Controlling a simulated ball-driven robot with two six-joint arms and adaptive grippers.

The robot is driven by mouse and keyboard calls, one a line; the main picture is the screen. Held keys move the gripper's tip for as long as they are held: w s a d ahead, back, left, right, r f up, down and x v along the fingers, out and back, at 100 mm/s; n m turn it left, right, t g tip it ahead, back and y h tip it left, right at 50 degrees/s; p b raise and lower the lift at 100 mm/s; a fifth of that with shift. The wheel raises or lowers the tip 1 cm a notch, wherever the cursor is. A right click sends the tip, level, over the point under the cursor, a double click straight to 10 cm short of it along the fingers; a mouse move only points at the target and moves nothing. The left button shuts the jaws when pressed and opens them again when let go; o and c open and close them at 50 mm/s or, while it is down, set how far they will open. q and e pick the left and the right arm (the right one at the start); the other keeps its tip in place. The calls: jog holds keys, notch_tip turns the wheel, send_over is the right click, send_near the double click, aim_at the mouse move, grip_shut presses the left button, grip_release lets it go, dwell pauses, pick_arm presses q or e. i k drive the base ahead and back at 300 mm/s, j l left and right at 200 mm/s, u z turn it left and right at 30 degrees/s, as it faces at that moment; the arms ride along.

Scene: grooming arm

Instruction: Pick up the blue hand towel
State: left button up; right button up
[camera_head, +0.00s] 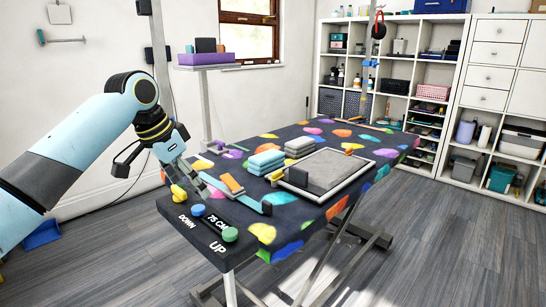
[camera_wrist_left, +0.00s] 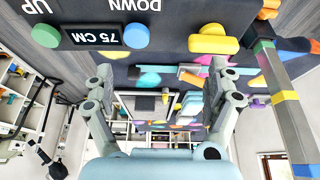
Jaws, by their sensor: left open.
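A stack of folded light blue hand towels (camera_head: 266,161) lies on the dark, colour-spotted grooming table (camera_head: 222,240), left of a grey mat tray. My left gripper (camera_head: 192,184) hangs over the near left corner of the table, to the left of the towels and apart from them. It is open and empty. In the left wrist view its two fingers (camera_wrist_left: 160,88) stand wide apart, with the tabletop beyond. A light blue patch beside the right finger there may be the towels, but I cannot tell. My right gripper is not in view.
The framed grey tray (camera_head: 336,188) and a grey towel stack (camera_head: 300,146) sit beside the blue towels. An orange tool (camera_head: 232,183) and height buttons (camera_head: 230,234) are nearer. A metal post (camera_head: 204,105) rises behind the table. Shelves stand at the back.

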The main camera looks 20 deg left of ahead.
aim_at(260, 165)
jog(key=i, duration=1.15)
